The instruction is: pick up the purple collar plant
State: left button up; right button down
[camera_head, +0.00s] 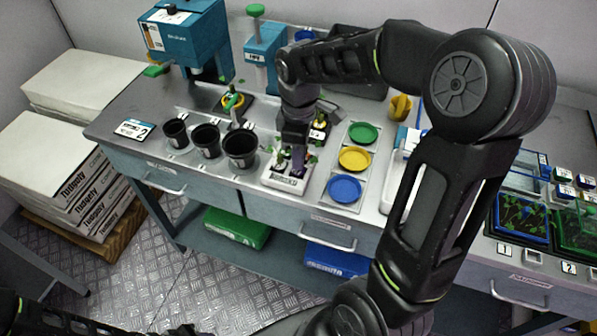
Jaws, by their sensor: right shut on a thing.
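My right gripper (297,152) reaches down over the white tray (285,184) near the bench's front edge. It is shut on the purple collar plant (298,165), whose purple part shows just below the jaws. Green leaves show around it in the tray. The gripper and wrist hide much of the plant, and I cannot tell whether it is clear of the tray. Part of my left arm shows along the bottom left edge, but its gripper is not in view.
Several black pots (240,147) stand left of the tray. Green, yellow and blue dishes (344,189) lie to its right. A teal machine (188,38) stands at the back left. Seedling trays (522,220) are at the far right.

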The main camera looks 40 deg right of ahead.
jog(key=shift+r, duration=0.1)
dwell(0.7)
notch_tip(320, 180, up, 10)
jog(key=shift+b, duration=0.45)
dwell(0.5)
